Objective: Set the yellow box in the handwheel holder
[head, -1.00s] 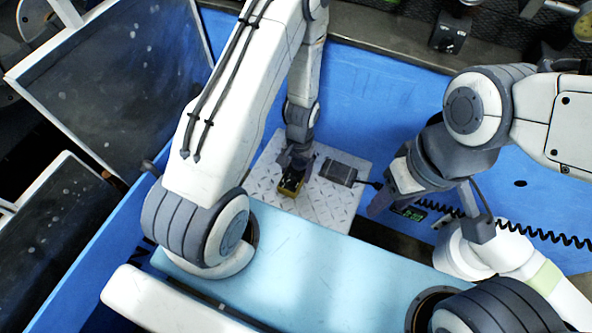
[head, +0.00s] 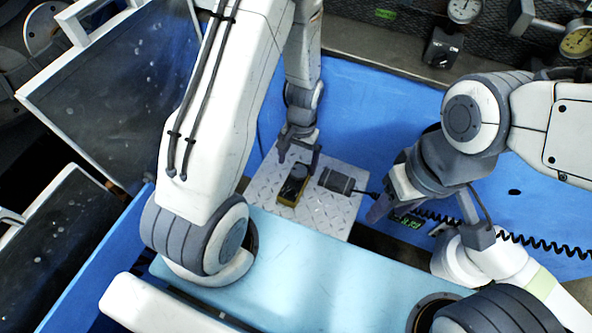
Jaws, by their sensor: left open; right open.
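The yellow box (head: 291,190), with a dark top, stands on the grey tread plate (head: 262,198) in the middle of the head view. My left gripper (head: 298,160) is open just behind and above the box, its fingers apart and empty. A dark grey block (head: 337,181) with a cable sits on the plate to the right of the box, apart from it. I cannot tell which part is the handwheel holder. My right gripper (head: 424,218) is open and empty to the right of the plate.
A black coiled cable (head: 540,238) runs across the blue surface (head: 365,110) on the right. A small green-lit device (head: 408,217) lies by my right gripper. Dial gauges (head: 464,10) stand at the back right. A dark framed panel (head: 115,95) is at the left.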

